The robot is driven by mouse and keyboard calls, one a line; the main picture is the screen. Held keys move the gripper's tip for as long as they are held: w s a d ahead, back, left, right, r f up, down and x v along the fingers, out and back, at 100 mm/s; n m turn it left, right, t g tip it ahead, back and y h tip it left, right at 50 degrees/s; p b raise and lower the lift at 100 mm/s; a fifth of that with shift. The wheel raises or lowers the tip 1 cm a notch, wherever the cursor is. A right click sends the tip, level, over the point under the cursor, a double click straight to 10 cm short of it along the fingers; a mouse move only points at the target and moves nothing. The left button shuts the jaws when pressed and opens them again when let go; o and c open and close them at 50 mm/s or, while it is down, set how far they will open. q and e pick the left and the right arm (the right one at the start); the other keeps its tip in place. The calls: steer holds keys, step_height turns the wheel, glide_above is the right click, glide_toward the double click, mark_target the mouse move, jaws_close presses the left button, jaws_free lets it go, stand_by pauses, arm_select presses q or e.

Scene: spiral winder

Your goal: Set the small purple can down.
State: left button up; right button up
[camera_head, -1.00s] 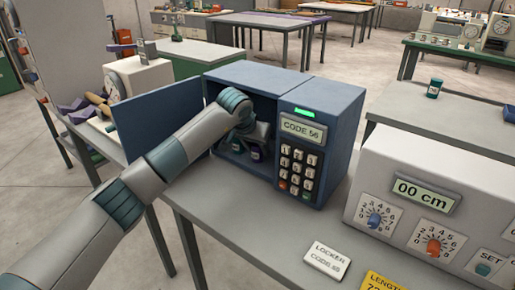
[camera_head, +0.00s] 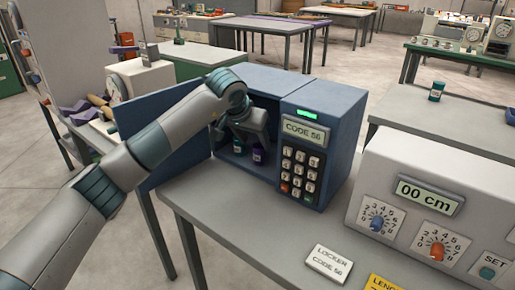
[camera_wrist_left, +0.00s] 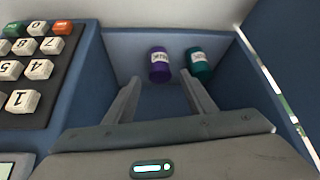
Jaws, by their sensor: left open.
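The small purple can (camera_head: 257,155) stands upright on the floor of the open blue locker, with a pale label. In the left wrist view the purple can (camera_wrist_left: 159,66) shows between and just beyond the fingertips. A teal can (camera_wrist_left: 199,64) stands close beside it, and also shows in the head view (camera_head: 238,146). My left gripper (camera_wrist_left: 160,78) is open and empty, its fingers apart and pointing into the locker. In the head view the left gripper (camera_head: 248,140) is at the locker's mouth, partly covering the inside. My right gripper is out of view.
The locker door (camera_head: 165,130) stands open on the left. The keypad panel (camera_head: 300,170) shows CODE 56 with a green light. A white code card (camera_head: 328,263) lies on the grey table. A dial box (camera_head: 430,205) stands at right.

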arm_select(q)
steer(key=v, duration=0.5)
steer(key=shift+r, duration=0.15)
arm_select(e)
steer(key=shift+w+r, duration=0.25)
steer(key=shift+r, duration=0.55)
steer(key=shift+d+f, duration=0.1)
arm_select(q)
steer(key=shift+s, duration=0.1)
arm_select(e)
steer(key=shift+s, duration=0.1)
